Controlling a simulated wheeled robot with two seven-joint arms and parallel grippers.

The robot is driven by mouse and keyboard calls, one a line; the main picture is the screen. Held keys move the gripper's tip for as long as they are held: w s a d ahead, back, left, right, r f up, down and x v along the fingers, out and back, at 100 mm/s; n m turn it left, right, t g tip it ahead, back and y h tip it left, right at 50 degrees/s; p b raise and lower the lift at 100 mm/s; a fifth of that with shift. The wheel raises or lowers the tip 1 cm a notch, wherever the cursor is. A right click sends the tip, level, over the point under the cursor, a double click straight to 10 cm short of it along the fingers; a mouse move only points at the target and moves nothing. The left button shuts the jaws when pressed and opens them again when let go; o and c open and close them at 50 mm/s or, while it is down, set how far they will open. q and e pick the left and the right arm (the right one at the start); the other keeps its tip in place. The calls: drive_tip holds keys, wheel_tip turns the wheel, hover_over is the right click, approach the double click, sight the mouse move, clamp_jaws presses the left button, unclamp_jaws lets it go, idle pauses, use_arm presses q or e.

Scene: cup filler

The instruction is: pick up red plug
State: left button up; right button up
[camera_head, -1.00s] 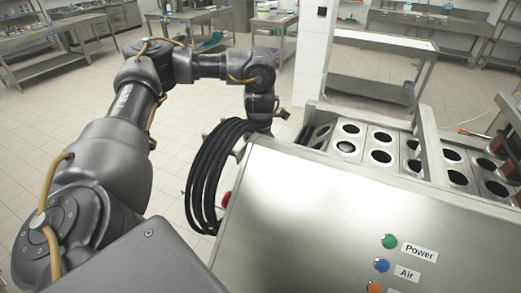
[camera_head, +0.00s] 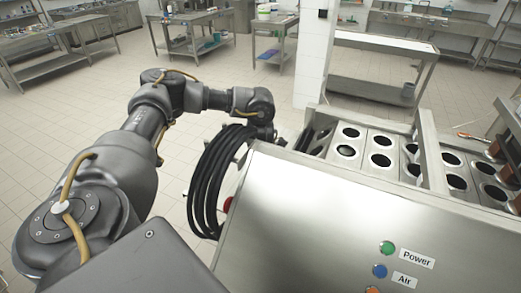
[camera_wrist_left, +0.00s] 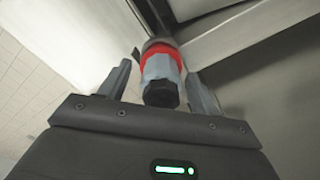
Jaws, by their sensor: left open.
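The red plug (camera_wrist_left: 161,75) shows in the left wrist view as a grey, many-sided end with a red ring behind it. It stands out near a metal frame at the top of that view. My left gripper (camera_wrist_left: 158,70) is open, with one finger on each side of the plug and gaps visible between fingers and plug. In the head view the gripper and plug are hidden behind the machine and the cable coil; only my left arm shows. My right gripper is in neither view.
The steel cup filler (camera_head: 300,215) fills the right of the head view, with round cup holes on top and coloured buttons in front. A black cable coil (camera_head: 212,180) hangs on its left side, by a red part (camera_head: 227,204). Open tiled floor lies to the left.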

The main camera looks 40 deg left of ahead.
use_arm(q)
drive_tip(key=c, duration=1.2)
drive_tip(key=shift+o, duration=0.2)
wheel_tip(320, 180, up, 28)
